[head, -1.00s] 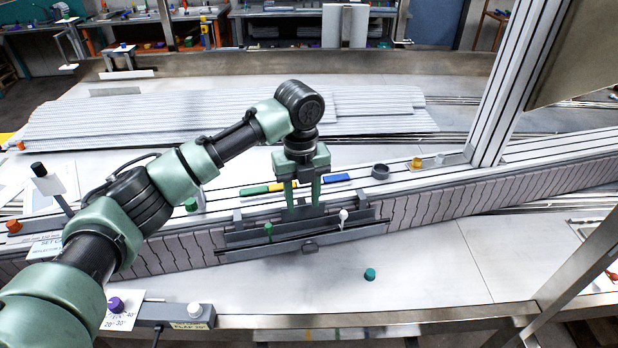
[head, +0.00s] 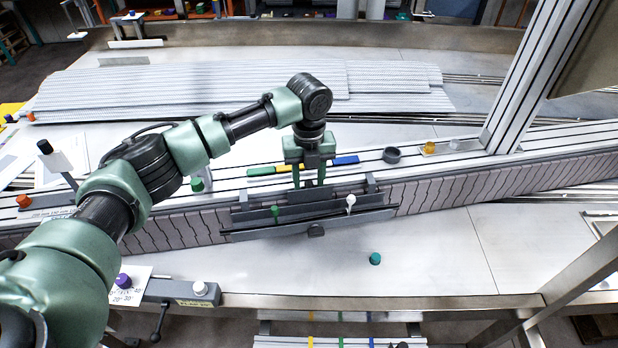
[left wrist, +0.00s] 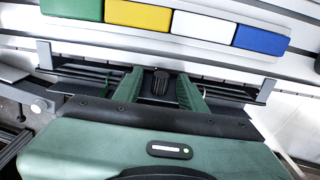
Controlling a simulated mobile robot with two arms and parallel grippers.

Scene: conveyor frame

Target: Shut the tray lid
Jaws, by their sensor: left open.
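A long dark grey tray (head: 240,232) hangs on the near side of the conveyor frame. A dark panel that looks like its lid (head: 303,207) stands tilted along the tray's back; its exact angle is hard to tell. A green-topped pin (head: 275,211) and a white-topped pin (head: 350,201) stand at the tray. My left gripper (head: 309,184) points down at the panel's back edge, open. In the left wrist view, a black knob (left wrist: 160,82) shows between the fingers, with no clear contact. The fingertips are partly hidden. My right gripper is not in view.
Green, yellow, white and blue blocks (head: 346,160) lie in a row on the rail behind my gripper. A dark ring (head: 391,155) and an upright aluminium post (head: 528,90) stand to the right. A teal knob (head: 375,258) is on the clear metal surface in front.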

